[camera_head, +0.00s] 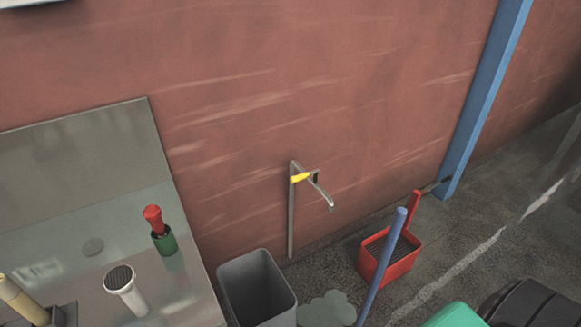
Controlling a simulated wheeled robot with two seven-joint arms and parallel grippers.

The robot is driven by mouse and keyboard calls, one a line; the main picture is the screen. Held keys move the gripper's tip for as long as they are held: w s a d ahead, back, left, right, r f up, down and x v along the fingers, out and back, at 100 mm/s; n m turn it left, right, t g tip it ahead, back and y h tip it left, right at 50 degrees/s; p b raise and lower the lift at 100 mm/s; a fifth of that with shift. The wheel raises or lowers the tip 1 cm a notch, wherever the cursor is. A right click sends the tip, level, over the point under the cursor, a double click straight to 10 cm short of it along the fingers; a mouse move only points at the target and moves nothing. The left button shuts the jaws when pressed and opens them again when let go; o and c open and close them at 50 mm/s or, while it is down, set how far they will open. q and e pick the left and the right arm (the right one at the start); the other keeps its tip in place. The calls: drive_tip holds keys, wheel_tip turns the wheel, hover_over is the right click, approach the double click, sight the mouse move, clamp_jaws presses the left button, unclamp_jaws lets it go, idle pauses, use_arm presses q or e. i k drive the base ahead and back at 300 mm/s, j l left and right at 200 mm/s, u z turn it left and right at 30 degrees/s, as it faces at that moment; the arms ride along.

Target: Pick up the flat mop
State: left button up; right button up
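A blue pole (381,267), which looks like the handle of the flat mop, leans up from the bottom edge with its rounded top tilted to the right. Its lower end is cut off by the frame, so no mop head shows. The pole passes in front of the left side of a red bucket (367,269). Neither of my grippers is in view.
A grey bin (257,288) stands left of the pole, beside a puddle (327,309). A tap on a pipe (291,215) stands by the red wall. A metal worktop (95,262) fills the left. Green (456,316) and black (530,304) objects sit lower right.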

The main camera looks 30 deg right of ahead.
sight(401, 213)
drive_tip(key=z, duration=1.75)
